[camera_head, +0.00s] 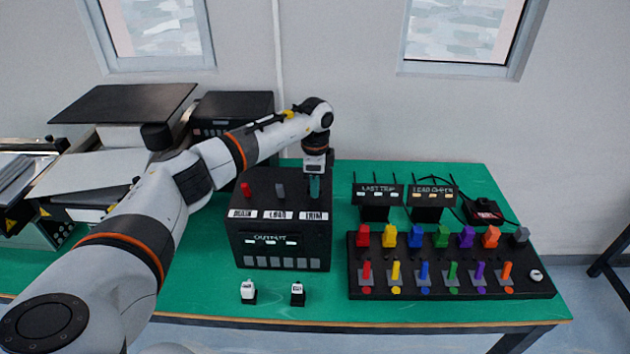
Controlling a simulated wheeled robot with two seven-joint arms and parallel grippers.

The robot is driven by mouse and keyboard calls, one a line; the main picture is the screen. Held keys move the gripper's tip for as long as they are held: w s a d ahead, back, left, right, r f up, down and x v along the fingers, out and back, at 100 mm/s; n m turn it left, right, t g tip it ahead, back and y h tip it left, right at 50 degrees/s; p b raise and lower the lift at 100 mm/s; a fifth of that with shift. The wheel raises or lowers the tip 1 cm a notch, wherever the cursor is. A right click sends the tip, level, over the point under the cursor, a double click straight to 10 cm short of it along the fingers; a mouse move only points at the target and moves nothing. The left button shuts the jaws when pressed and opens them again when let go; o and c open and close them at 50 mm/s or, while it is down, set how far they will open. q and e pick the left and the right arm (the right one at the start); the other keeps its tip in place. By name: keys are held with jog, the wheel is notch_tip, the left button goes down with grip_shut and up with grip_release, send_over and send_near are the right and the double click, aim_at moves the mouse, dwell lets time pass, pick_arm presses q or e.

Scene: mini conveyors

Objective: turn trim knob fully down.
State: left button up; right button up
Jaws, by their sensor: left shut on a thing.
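A black control box (280,221) stands on the green table. Its top carries a red knob (246,189), a grey knob (280,190) and a teal trim knob (314,187), with white labels in front. The label under the teal one reads TRIM. My left gripper (315,176) points down at the back right of the box and is shut on the trim knob. Its fingers hide the knob's upper part. I cannot read how far the knob is turned. My right gripper is not in view.
A black panel (455,288) with rows of coloured switches and knobs lies to the right. Two small labelled displays (378,207) stand behind it. Two small white-topped blocks (248,291) sit in front of the box. The green table (200,270) is clear at the front left.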

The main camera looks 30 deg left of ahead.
pick_arm(q)
jog(key=shift+r, duration=0.15)
dwell(0.3)
jog(key=o, duration=1)
jog(key=shift+r, duration=0.3)
notch_tip(320, 180, up, 11)
jog(key=b, duration=0.4)
jog(key=shift+r, duration=0.15)
